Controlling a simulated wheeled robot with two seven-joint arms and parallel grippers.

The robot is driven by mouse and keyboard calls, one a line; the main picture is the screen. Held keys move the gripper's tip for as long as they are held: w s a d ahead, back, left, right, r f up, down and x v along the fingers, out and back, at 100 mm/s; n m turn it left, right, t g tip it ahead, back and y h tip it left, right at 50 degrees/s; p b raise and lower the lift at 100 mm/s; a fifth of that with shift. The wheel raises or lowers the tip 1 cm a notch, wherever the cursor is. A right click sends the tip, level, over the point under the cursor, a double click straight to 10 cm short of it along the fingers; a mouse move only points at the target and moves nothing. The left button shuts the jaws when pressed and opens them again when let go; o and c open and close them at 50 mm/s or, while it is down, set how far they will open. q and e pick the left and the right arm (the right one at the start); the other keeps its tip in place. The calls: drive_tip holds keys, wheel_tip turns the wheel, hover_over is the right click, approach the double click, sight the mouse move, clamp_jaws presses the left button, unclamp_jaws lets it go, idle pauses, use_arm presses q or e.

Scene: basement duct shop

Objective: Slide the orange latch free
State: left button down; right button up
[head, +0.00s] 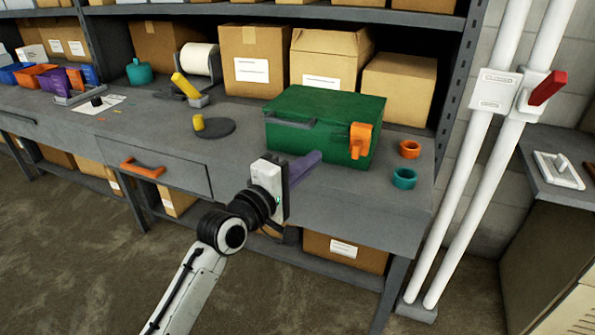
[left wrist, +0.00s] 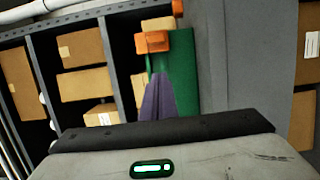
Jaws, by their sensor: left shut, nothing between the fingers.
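The orange latch (head: 361,140) sits on the front right of a green box (head: 325,118) on the workbench. In the left wrist view the latch (left wrist: 153,42) shows beyond my fingertips, beside the green box (left wrist: 184,72). My left gripper (head: 316,157) has purple fingers, which are shut and empty. They point toward the box front, left of the latch and apart from it in the head view. The fingers also show in the left wrist view (left wrist: 157,80). The latch's far side is hidden. My right gripper is not in view.
An orange ring (head: 410,149) and a teal ring (head: 404,178) lie right of the box. Cardboard boxes (head: 331,55) line the shelf behind. The bench front (head: 345,212) is mostly clear.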

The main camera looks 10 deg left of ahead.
use_arm(q)
drive_tip(key=shift+v, duration=2.15)
drive_tip(key=shift+w+a, duration=0.1)
drive_tip(key=s+a+f+m+g+y, duration=0.1)
drive_tip(key=s+f, duration=0.1)
drive_tip(key=f, duration=0.4)
drive_tip(key=s+a+f+m+g+y, duration=0.1)
drive_tip(key=s+f+m, duration=0.15)
drive_tip(key=f, duration=0.35)
drive_tip(key=s+a+f+m+g+y, duration=0.1)
drive_tip(key=s+f+m, duration=0.4)
drive_tip(key=s+f, duration=0.7)
drive_tip(key=s+a+f+m+g+y, duration=0.2)
drive_tip(key=s+a+f+m+g, duration=0.2)
drive_tip(key=s+f, duration=0.9)
drive_tip(key=shift+s+m+g, duration=0.4)
drive_tip(key=shift+s+m, duration=0.65)
drive_tip(key=shift+s, duration=0.1)
drive_tip(key=shift+a+f, duration=0.1)
